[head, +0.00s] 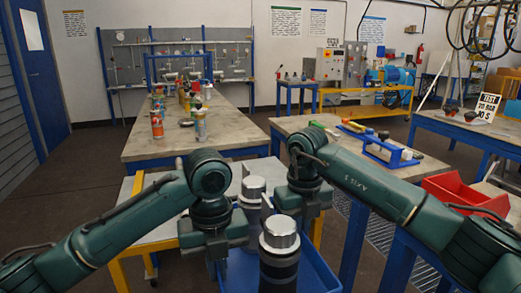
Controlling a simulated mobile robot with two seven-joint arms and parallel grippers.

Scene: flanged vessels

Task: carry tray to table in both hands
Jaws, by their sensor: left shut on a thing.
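A blue tray (318,272) is low in front of me, cut off by the bottom edge of the head view. A dark cylindrical vessel with a silver top (280,240) stands at the tray, nearest me. A second silver-topped vessel (253,188) shows behind it, partly hidden. My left gripper (218,264) points down at the tray's left side and is shut on the tray; its fingertips are hard to make out. My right gripper (304,222) points down near the tray's far right side. Its fingers are mostly hidden, so its grip is unclear.
A long table (225,128) ahead on the left bears several cans and bottles. Another table (335,135) ahead on the right holds a blue stand and small items. A yellow-framed cart (125,240) is at left, and a red bin (465,195) at right. Open floor lies far left.

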